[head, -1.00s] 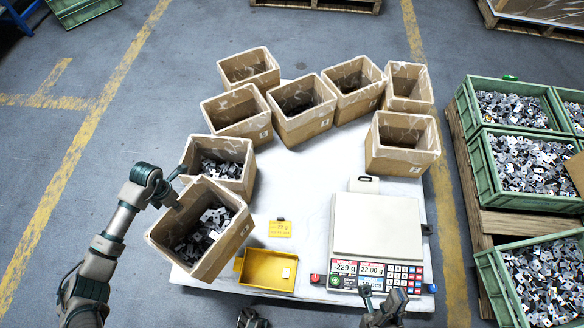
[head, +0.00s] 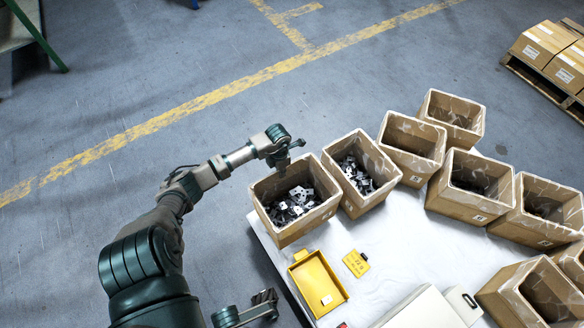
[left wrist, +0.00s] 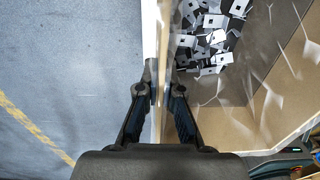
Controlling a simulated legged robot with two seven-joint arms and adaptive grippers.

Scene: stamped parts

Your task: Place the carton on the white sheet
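The carton (head: 290,222) is an open brown box holding grey stamped metal parts. It stands at the near left corner of the white sheet (head: 372,278), beside another part-filled carton; whether its base touches the sheet is not clear. My left gripper (head: 288,160) is at its upper left rim. In the left wrist view, the fingers of my left gripper (left wrist: 161,75) are closed on the carton's wall (left wrist: 168,110), one outside and one inside. A dark part of my right arm, seemingly the right gripper (head: 265,303), shows at the bottom edge; its fingers are unclear.
A second carton with parts (head: 362,175) is close on the right. Several other cartons (head: 412,150) curve along the sheet. A yellow tray (head: 318,284), yellow card (head: 356,263) and scale (head: 430,310) lie in front. Floor is open to the left.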

